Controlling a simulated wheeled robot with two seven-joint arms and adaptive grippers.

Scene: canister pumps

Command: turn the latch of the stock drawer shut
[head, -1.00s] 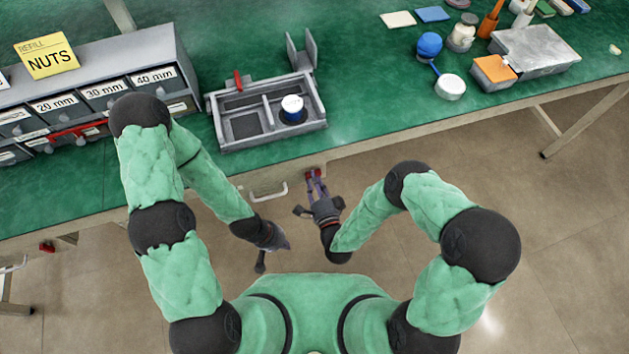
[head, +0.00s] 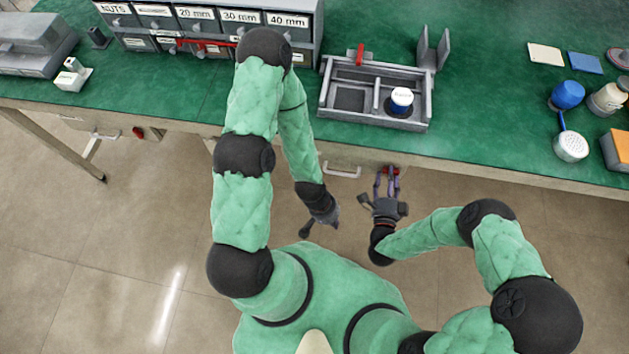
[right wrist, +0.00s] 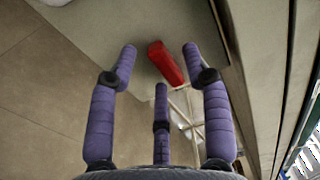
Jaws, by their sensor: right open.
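The stock drawer appears to be the one under the bench front with a pale bar handle (head: 342,171); its front is mostly hidden from above. A red latch (head: 388,170) sits to the right of the handle, at the bench's front edge. In the right wrist view the red latch (right wrist: 167,62) lies tilted between the outer fingertips. My right gripper (head: 387,176) is open, with its purple fingers around the latch and no clear contact; it also shows in the right wrist view (right wrist: 160,62). My left gripper (head: 321,221) hangs in front of the bench, away from the latch; its fingers are unclear.
On the green bench stand a grey tray (head: 350,117) with a white-topped canister (head: 401,97), a labelled drawer cabinet (head: 215,42), a blue ball-shaped item (head: 567,94) and a white round item (head: 571,147). The floor before the bench is clear.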

